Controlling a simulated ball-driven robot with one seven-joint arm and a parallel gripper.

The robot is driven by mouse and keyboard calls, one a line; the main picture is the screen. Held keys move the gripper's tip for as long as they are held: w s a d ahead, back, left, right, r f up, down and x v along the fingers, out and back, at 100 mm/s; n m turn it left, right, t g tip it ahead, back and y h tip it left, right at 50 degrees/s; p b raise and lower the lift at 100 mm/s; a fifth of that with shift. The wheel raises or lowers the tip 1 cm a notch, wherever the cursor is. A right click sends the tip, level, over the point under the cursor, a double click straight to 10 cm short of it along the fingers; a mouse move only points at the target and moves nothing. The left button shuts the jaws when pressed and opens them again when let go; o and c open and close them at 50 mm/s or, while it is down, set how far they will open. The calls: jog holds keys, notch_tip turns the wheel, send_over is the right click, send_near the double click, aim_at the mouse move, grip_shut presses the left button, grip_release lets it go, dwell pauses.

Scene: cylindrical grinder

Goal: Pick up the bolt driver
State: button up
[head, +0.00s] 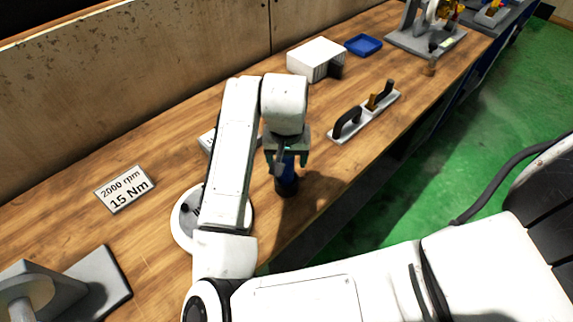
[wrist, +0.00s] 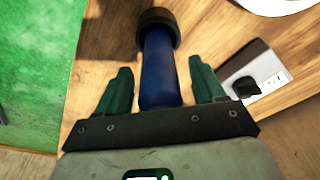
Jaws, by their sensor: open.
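The bolt driver (head: 287,183) has a blue body and a wider black end, and it seems to stand black end down on the wooden bench, near the front edge. My gripper (head: 287,155) is above it with its dark green fingers pointing down. In the wrist view, the blue body of the driver (wrist: 160,75) lies between the two open fingers of my gripper (wrist: 160,88), with a gap visible on each side. The black end is beyond the fingertips. The gripper hides the driver's top in the head view.
A sign (head: 125,189) reads "2000 rpm 15 Nm". A round white object (head: 184,222) is partly behind my arm. A plate with black handles (head: 363,117), a white box (head: 316,55) and a blue tray (head: 363,45) lie farther along the bench. Green floor (head: 450,150) is at right.

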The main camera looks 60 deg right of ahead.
jog(key=shift+c, duration=0.4)
jog(key=c, duration=0.9)
jog(key=shift+c, duration=0.7)
jog(key=shift+r, duration=0.15)
